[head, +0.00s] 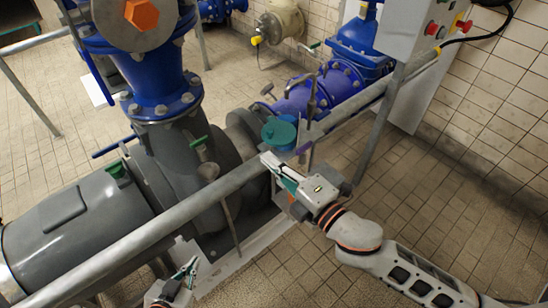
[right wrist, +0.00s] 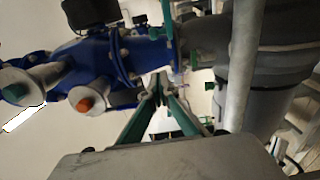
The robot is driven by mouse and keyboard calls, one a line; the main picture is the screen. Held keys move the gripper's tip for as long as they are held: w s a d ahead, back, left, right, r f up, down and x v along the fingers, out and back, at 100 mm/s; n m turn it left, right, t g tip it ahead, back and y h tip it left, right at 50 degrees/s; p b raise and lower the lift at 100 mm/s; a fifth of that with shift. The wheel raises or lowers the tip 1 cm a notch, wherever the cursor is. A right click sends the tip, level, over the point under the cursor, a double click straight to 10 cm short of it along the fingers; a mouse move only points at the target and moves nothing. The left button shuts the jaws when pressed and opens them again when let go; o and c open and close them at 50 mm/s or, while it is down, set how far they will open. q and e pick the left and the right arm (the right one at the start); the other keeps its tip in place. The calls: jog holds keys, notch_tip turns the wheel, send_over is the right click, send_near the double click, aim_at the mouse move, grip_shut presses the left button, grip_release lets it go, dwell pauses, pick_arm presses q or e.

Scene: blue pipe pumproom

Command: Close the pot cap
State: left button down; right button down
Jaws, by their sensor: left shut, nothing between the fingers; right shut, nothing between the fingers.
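A teal round cap (head: 279,131), which looks like the pot cap, is in the middle of the head view, beside the grey pipe flange and just behind the grey rail. Whether it is open or seated is not clear. My right gripper (head: 268,160) is shut and empty, its fingertips just below the cap in the picture, near the rail. Its closed fingers (right wrist: 160,86) also show in the right wrist view, where I cannot make out the cap for certain. My left gripper (head: 191,265) is shut and empty low in the head view, in front of the rail, well away from the cap.
The grey rail (head: 130,237) runs diagonally past the grey pump (head: 75,228) and blue pipes (head: 160,85). A control box (head: 415,30) with buttons stands at the upper right. The tiled floor (head: 440,190) on the right is mostly clear.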

aim_at(266, 139)
jog(key=w, duration=0.2)
jog(key=w+a, duration=0.1)
jog(key=w, duration=0.4)
jog(key=shift+w+a+p, duration=0.15)
jog(key=shift+p, duration=0.25)
jog(key=shift+w+d, duration=0.15)
jog(key=shift+d, duration=0.05)
